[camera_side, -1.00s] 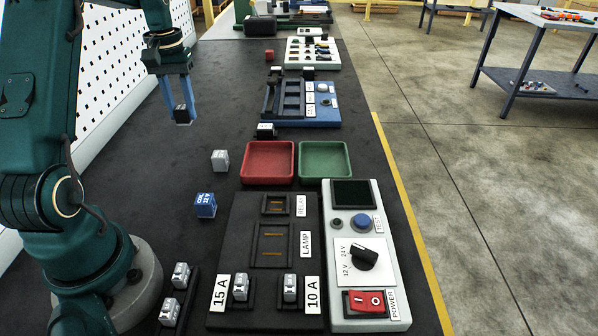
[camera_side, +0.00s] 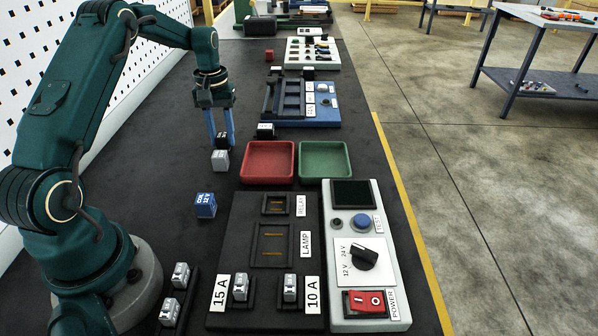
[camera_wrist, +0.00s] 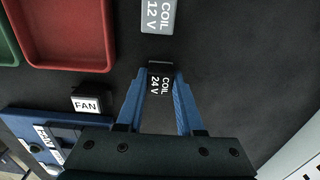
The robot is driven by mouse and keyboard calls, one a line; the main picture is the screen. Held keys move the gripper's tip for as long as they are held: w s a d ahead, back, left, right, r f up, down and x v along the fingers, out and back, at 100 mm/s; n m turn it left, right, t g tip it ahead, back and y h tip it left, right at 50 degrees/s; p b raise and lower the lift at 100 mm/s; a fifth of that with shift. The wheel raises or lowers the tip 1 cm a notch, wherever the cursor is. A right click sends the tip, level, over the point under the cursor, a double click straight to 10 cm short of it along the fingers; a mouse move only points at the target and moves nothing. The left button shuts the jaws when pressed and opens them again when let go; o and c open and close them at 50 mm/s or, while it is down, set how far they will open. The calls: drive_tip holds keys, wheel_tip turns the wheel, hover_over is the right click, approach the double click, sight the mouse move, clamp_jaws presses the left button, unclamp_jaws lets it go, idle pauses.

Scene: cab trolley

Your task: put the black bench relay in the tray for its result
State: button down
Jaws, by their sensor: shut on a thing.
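The black bench relay, marked COIL 24 V (camera_wrist: 162,86), is between the blue fingertips of my gripper (camera_wrist: 158,78) in the wrist view. In the side view my gripper (camera_side: 221,136) points down and holds the black relay (camera_side: 222,141) just behind a grey relay. Whether the black relay touches the bench is unclear. The red tray (camera_side: 244,165) and the green tray (camera_side: 348,165) stand side by side to the right of my gripper. Both are empty. The red tray (camera_wrist: 70,66) also shows at upper left in the wrist view.
The grey COIL 12 V relay (camera_wrist: 157,15) stands close to the held one. A blue COIL 12 V relay (camera_side: 205,206) is nearer. A FAN relay (camera_side: 265,131) stands behind the red tray. The tester (camera_side: 364,305) has a dark screen; the socket board (camera_side: 240,225) is beside it.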

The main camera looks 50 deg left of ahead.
drive_tip(key=shift+f, duration=0.1)
drive_tip(key=c, duration=0.5)
unclamp_jaws()
drive_tip(key=shift+c, duration=0.2)
